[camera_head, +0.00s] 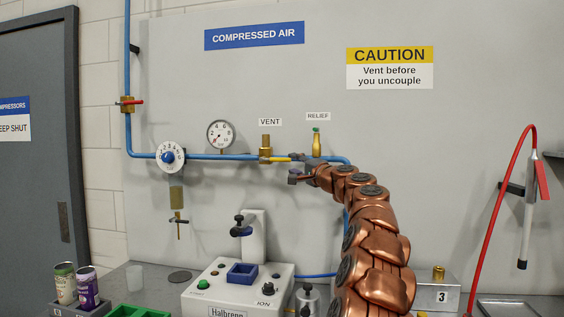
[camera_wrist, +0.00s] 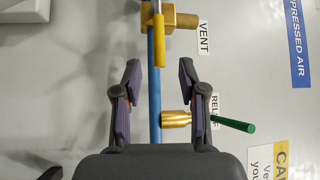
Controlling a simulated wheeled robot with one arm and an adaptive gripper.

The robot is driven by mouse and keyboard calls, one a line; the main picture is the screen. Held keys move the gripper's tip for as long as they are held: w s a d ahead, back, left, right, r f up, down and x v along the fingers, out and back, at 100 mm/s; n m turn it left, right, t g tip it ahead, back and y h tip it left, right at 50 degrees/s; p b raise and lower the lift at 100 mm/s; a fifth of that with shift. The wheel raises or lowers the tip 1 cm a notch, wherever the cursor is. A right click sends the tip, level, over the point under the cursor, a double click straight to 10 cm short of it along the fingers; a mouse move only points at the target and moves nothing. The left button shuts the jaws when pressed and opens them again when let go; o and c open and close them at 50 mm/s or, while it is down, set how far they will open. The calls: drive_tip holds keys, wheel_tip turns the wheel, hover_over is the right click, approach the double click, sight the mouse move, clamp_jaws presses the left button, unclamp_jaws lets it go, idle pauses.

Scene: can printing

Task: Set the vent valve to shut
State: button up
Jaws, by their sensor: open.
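The vent valve (camera_head: 265,146) is a brass fitting on the blue pipe under the VENT label. Its yellow lever (camera_head: 278,158) points right, along the pipe. In the wrist view, where the scene is turned sideways, the valve body (camera_wrist: 176,18) is at the top and the yellow lever (camera_wrist: 159,42) hangs down along the pipe. My gripper (camera_wrist: 160,72) is open and empty. Its fingertips lie on either side of the lever's free end in that view; I cannot tell the depth gap. In the head view my gripper (camera_head: 298,169) is just right of the lever.
The brass relief valve (camera_head: 317,146) with a green top stands close to my gripper; it also shows between the fingers' bases and the label (camera_wrist: 177,119). A pressure gauge (camera_head: 221,135) and a white dial regulator (camera_head: 170,157) are left. A grey-white machine (camera_head: 240,292) stands below.

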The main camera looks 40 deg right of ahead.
sight(285, 160)
drive_tip(key=shift+w+d+p, duration=0.1)
drive_tip(key=shift+w+p, duration=0.2)
drive_tip(key=shift+w, duration=0.4)
drive_tip(key=shift+p+x, duration=0.35)
drive_tip(key=shift+x, duration=0.45)
drive_tip(key=shift+p+x, duration=0.4)
drive_tip(key=shift+x, duration=0.45)
drive_tip(key=shift+w+r+p, duration=0.25)
drive_tip(key=shift+w+p, duration=0.1)
drive_tip(key=shift+w, duration=0.3)
drive_tip(key=shift+p+x, duration=0.4)
drive_tip(key=shift+x, duration=0.45)
drive_tip(key=shift+f, duration=0.15)
clamp_jaws()
